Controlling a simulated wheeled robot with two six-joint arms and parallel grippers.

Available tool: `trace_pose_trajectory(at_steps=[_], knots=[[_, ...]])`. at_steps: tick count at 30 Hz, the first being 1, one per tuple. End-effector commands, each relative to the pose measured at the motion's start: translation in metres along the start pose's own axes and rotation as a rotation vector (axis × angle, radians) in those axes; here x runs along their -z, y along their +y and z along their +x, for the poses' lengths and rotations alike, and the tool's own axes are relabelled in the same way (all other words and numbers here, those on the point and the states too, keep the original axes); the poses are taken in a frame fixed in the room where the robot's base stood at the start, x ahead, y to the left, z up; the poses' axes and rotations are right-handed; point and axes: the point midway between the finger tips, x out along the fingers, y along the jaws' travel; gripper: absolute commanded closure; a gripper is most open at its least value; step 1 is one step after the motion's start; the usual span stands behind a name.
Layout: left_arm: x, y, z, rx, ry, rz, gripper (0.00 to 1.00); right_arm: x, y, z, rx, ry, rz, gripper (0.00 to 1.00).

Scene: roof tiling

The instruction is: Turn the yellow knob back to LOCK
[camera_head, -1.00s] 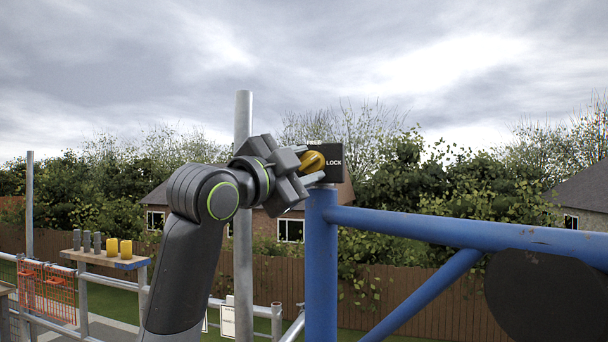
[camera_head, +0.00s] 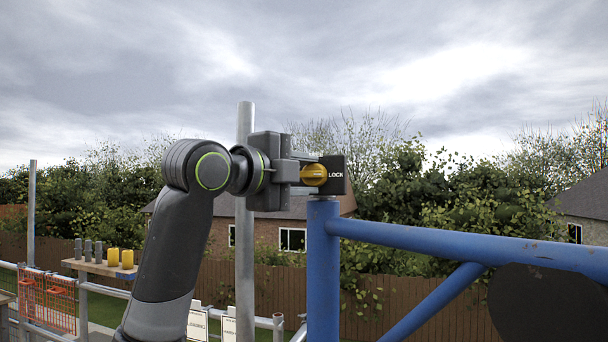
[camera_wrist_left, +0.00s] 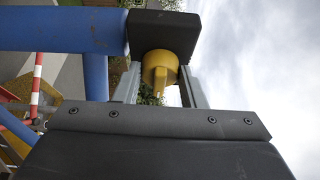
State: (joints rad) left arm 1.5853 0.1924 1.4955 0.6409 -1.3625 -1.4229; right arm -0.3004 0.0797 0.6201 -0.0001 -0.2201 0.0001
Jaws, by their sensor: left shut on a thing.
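The yellow knob (camera_head: 314,175) sits on the left face of a black box (camera_head: 337,176) with the white word LOCK. The box stands on top of a blue post (camera_head: 322,270). My left gripper (camera_head: 306,174) comes in level from the left, its fingers shut on the knob. In the left wrist view the knob (camera_wrist_left: 160,70) lies between the two grey fingers (camera_wrist_left: 160,88), in front of the black box (camera_wrist_left: 163,33). The knob's grip bar looks lined up with the fingers. My right gripper is not in view.
A blue rail (camera_head: 450,240) and a diagonal brace run right from the post. A grey upright pole (camera_head: 245,225) stands behind my left arm. Open air lies above the box.

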Motion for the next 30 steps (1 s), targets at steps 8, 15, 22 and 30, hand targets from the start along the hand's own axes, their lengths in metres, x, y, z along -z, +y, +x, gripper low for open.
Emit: trace_pose_trajectory(at_steps=[8,15,22,30], knots=[[0.0001,0.0007,0.0002,-0.005,0.000,0.008,0.86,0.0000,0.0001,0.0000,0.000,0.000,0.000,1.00],[0.0001,0.0007,0.0002,-0.005,0.001,0.007,0.53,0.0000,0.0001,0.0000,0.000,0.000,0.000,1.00],[0.0001,0.0004,0.0002,-0.004,0.000,0.007,0.42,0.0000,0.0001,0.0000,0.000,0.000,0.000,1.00],[-0.0003,0.0023,-0.0097,-0.002,-0.001,0.008,0.42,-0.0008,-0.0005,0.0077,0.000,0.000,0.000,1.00]])
